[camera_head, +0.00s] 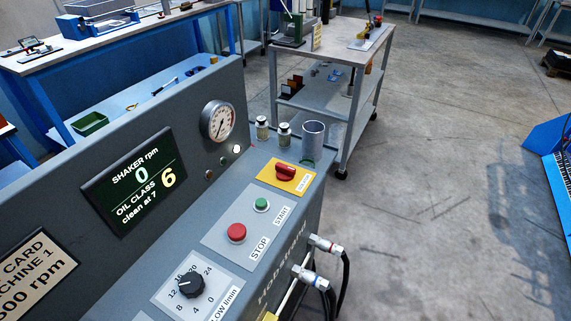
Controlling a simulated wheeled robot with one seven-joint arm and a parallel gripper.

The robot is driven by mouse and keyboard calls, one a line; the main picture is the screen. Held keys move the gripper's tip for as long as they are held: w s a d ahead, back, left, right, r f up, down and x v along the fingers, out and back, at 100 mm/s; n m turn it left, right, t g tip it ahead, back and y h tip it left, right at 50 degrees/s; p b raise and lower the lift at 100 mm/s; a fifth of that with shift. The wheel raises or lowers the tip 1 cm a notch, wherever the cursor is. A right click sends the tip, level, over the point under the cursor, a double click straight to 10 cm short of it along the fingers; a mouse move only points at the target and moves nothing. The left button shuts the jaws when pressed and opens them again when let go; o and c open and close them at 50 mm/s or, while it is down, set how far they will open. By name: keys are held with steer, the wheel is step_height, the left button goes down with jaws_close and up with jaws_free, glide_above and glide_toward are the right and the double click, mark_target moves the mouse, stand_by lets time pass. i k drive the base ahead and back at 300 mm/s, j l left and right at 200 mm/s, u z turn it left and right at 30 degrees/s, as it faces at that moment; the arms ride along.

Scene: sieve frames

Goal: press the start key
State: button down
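The start key is a small green button (261,204) on a light grey plate (222,246) on the machine's sloped console. A label reading START stands beside it. A larger red STOP button (236,233) sits to its lower left on the same plate. The display (132,180) reads SHAKER rpm 0 and OIL CLASS 6, clean at 7. My gripper is not in view, and nothing covers the green button.
A red rotary switch (286,172) on a yellow plate lies above the green button. A black flow knob (190,285) lies below. A grey cup (313,140) and two small bottles stand at the console's far end. Hose fittings (310,278) stick out at right. Floor at right is open.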

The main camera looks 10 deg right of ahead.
mark_target(261, 202)
steer(key=i+l, duration=0.95)
steer(key=l, duration=0.25)
steer(key=i+u, duration=0.05)
